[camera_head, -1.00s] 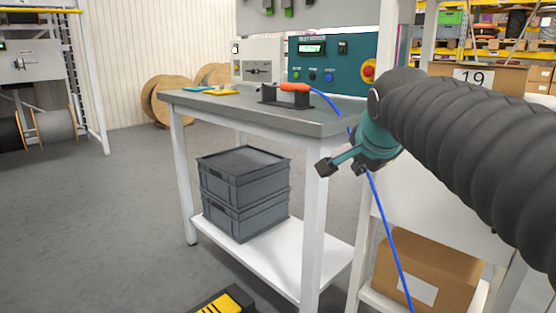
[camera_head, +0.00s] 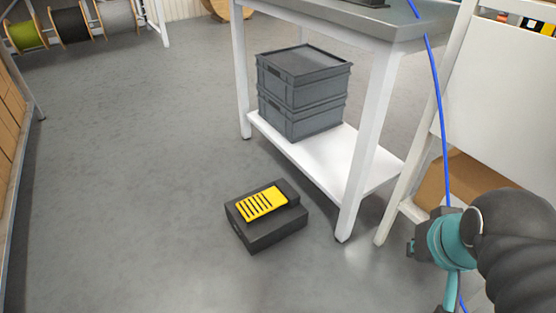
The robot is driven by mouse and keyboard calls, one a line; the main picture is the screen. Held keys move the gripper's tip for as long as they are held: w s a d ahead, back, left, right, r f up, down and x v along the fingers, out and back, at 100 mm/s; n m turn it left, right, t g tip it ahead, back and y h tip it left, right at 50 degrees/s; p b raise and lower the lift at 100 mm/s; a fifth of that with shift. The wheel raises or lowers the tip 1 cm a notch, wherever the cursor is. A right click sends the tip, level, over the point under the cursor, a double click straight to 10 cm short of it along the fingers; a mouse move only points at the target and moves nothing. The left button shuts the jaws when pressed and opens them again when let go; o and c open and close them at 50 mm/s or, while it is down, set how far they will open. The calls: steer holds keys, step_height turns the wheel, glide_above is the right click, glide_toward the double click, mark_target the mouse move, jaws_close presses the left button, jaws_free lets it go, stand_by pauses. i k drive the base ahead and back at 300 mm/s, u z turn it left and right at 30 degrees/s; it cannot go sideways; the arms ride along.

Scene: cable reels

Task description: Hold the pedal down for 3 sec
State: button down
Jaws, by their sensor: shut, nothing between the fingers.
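The pedal (camera_head: 262,204) is a yellow ribbed plate on a black floor box (camera_head: 272,233). It stands on the grey floor left of the table's front leg, with nothing touching it. My gripper (camera_head: 415,248) is at the lower right, well to the right of the pedal and apart from it. Its fingers are small and partly hidden; they look shut and hold nothing. The dark sleeve of my arm fills the lower right corner.
A white-legged table (camera_head: 372,140) stands behind the pedal, with stacked grey crates (camera_head: 305,100) on its lower shelf. A blue cable (camera_head: 437,95) hangs down near my gripper. A cardboard box (camera_head: 470,180) is at right. The floor (camera_head: 120,200) left of the pedal is clear.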

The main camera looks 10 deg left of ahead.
mark_target(253, 207)
steer(key=k, duration=0.55)
steer(key=u, duration=0.9)
steer(key=i, duration=1.35)
steer(key=z, duration=0.55)
